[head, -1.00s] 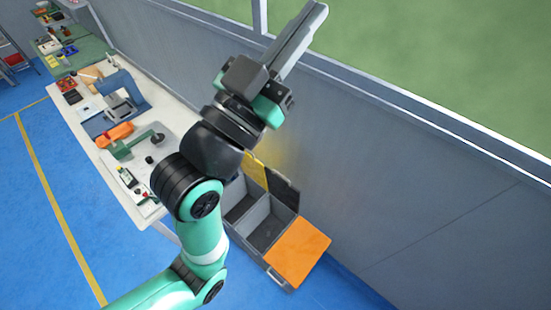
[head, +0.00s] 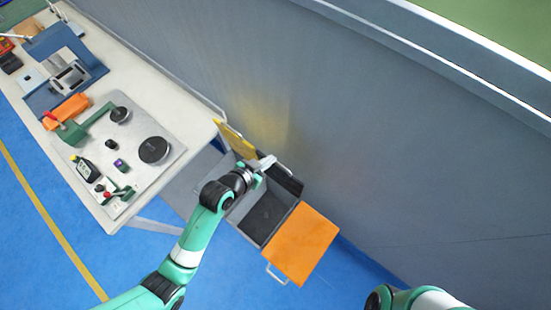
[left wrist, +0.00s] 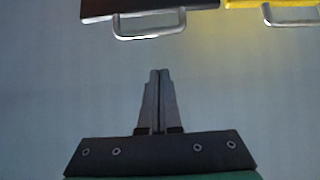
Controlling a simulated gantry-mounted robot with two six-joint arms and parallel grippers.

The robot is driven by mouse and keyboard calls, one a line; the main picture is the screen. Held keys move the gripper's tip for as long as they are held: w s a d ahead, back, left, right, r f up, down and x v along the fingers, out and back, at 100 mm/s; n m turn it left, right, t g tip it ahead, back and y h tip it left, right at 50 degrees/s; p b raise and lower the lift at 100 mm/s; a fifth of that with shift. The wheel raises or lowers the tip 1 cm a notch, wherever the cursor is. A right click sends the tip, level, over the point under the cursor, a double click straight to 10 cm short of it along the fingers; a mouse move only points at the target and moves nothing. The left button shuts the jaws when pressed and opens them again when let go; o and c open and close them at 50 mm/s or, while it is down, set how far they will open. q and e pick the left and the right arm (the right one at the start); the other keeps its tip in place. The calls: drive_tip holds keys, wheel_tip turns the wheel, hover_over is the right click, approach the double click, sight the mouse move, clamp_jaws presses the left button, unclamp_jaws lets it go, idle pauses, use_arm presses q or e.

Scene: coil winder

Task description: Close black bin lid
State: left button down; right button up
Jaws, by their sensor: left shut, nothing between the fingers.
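The black bin lid (head: 287,184) stands open against the wall, behind its grey bin (head: 262,222), whose inside shows. In the left wrist view the black lid (left wrist: 125,8) is at the top edge, with a silver handle (left wrist: 150,36). My left gripper (head: 271,160) is beside the black lid in the head view and partly covers it. In the left wrist view the left gripper (left wrist: 158,73) is shut and empty, with its fingertips apart from the handle. My right gripper is out of view; only part of that arm shows at the bottom.
The yellow lid (head: 236,140) stands open left of the black one, and its handle (left wrist: 290,20) shows in the left wrist view. The orange lid (head: 300,243) is closed on the right. A workbench (head: 190,110) is at the left, and the wall (head: 350,140) rises behind the bins.

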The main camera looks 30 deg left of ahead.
sight(276, 162)
use_arm(q)
drive_tip(key=w+f, duration=0.1)
drive_tip(key=f, duration=0.1)
drive_tip(key=w+f+b, duration=0.1)
drive_tip(key=f, duration=0.1)
drive_tip(key=w+f, duration=0.2)
drive_tip(key=shift+d, duration=0.35)
drive_tip(key=shift+s+f, duration=0.1)
drive_tip(key=shift+s, duration=0.1)
